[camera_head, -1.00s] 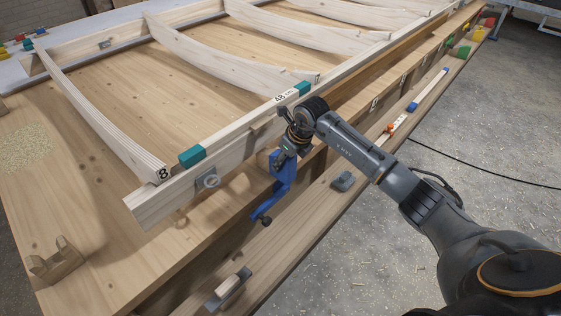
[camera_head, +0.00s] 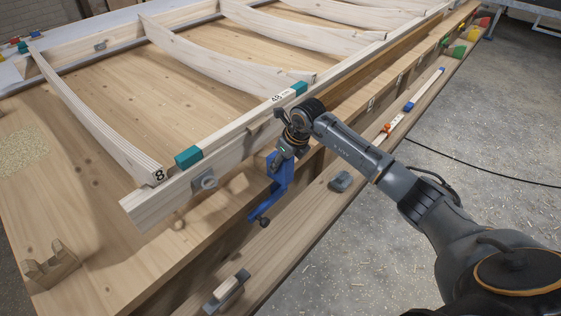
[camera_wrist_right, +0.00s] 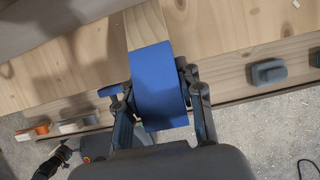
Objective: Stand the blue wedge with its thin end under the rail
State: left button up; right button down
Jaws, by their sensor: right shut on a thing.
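The blue wedge (camera_wrist_right: 158,88) sits between the fingers of my right gripper (camera_wrist_right: 160,95) in the right wrist view, its broad face toward the camera. In the head view my right gripper (camera_head: 284,158) is shut on it just in front of the long pale rail (camera_head: 240,153), over the bench edge. Blue parts (camera_head: 280,180) show below the gripper, with a dark knob at the lower end; I cannot tell which belong to the wedge. Its thin end and any contact with the rail are hidden. My left gripper is not seen in the head view.
Teal blocks (camera_head: 188,157) sit on the rail, and curved ribs (camera_head: 95,115) run back from it. On the lower ledge lie a grey block (camera_head: 340,181) and a grey tool with a pale handle (camera_head: 226,290). A notched wooden block (camera_head: 50,265) stands at left.

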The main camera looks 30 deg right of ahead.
jog(key=c, duration=0.8)
grip_release()
jog(key=v, duration=1.2)
